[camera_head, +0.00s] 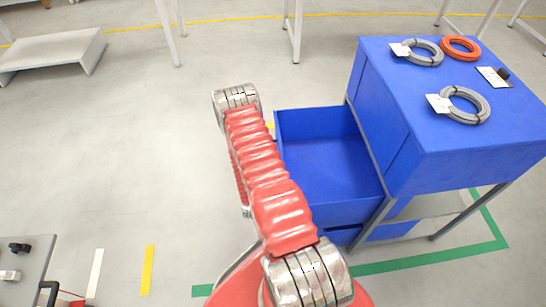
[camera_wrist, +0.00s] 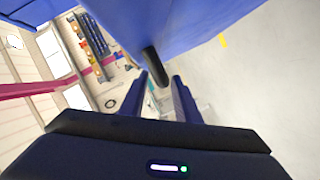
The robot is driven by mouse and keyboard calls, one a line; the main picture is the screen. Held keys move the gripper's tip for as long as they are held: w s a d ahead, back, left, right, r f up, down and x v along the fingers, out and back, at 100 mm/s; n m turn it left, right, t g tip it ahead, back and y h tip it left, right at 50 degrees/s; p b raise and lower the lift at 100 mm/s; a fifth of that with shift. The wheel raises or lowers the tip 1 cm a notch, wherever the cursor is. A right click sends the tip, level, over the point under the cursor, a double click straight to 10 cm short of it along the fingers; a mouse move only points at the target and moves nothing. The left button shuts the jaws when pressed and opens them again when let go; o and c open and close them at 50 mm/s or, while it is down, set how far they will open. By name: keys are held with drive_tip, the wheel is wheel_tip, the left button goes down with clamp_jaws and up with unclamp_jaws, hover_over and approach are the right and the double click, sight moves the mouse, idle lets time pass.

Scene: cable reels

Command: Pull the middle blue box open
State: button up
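A blue box (camera_head: 325,160) is pulled out from the left side of the blue cabinet (camera_head: 455,125) in the head view; its inside looks empty. Another blue front shows below it, so I cannot tell for sure which one is the middle box. My red arm hides the box's near front and my gripper in that view. In the wrist view, a black handle (camera_wrist: 155,66) on a blue face (camera_wrist: 185,22) lies between the fingertips of my gripper (camera_wrist: 160,82). The fingers look apart, with a gap beside the handle; contact is unclear.
Grey cable coils (camera_head: 466,105) and an orange coil (camera_head: 460,48) lie on the cabinet top. A grey metal frame carries the cabinet. A low grey platform (camera_head: 50,55) stands at the upper left. The floor left of the arm is mostly clear.

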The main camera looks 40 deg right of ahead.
drive_tip(key=v, duration=1.1)
drive_tip(key=shift+s+a, duration=0.2)
drive_tip(key=shift+a, duration=0.05)
